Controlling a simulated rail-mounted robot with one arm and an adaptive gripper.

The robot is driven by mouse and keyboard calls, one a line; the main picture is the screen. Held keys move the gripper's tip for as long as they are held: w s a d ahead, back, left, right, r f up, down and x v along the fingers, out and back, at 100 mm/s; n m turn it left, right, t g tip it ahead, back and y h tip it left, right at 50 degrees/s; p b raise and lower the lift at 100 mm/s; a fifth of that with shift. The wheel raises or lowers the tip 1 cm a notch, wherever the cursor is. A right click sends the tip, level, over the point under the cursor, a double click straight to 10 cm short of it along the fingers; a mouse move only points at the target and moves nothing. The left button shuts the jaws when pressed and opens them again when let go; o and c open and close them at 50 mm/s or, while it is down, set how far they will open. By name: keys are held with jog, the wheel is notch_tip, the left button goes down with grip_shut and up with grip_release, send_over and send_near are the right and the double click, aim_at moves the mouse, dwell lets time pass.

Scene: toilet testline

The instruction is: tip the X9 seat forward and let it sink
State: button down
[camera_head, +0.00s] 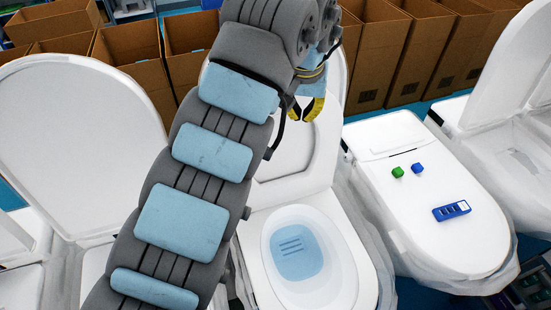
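The middle toilet has its white seat (326,150) raised upright, leaning back against its raised lid (340,82). No X9 label is legible, so I cannot confirm the name. Below the seat, the open bowl (345,262) shows blue at its bottom. My gripper (303,112), with yellow and black fingers, hangs in front of the upper part of the raised seat. Its fingertips are apart, with nothing visible between them. I cannot tell whether it touches the seat. My arm hides the left part of the seat and lid.
A toilet with a raised lid (75,135) stands left. Another (510,75) stands far right. Cardboard boxes (385,50) line the back.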

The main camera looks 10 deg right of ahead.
notch_tip(320, 180, up, 10)
jog(key=p, duration=1)
dwell(0.3)
dwell(2.3)
